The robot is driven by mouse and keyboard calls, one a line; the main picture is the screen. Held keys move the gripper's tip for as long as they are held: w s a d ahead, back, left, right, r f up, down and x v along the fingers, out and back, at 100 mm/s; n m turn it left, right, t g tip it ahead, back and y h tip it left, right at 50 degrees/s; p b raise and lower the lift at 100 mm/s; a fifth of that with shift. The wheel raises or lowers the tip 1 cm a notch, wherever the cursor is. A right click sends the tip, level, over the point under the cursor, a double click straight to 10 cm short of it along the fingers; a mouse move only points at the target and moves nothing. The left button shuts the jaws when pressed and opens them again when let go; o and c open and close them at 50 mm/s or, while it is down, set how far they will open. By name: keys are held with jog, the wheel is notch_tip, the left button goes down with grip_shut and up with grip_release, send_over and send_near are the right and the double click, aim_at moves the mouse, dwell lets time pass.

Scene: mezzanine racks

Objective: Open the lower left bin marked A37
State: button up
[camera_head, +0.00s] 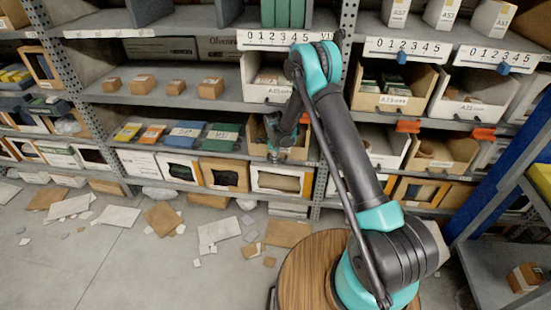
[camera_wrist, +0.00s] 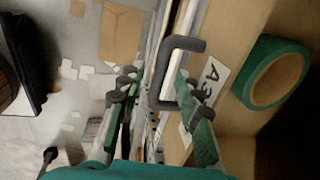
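A cardboard bin (camera_wrist: 225,45) fills the right of the wrist view. Its white label (camera_wrist: 212,82) reads "A3", with the rest hidden behind a finger. A dark grey U-shaped handle (camera_wrist: 157,85) stands out from its front. A green tape roll (camera_wrist: 271,73) lies inside the bin. My gripper (camera_wrist: 153,88) is open, with one finger on each side of the handle; I cannot tell whether the right finger touches it. In the head view my gripper (camera_head: 272,140) is at the front of the bin (camera_head: 299,147), which my arm partly hides.
Bins marked A35 (camera_head: 384,101) and others stand on the shelf above. White-fronted bins (camera_head: 280,181) line the shelf below. Cardboard and paper scraps (camera_head: 162,217) litter the floor. A round wooden table top (camera_head: 303,270) is beside my arm's base. A blue rack post (camera_head: 510,150) stands at the right.

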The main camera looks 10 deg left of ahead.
jog(key=shift+c, duration=0.4)
grip_shut()
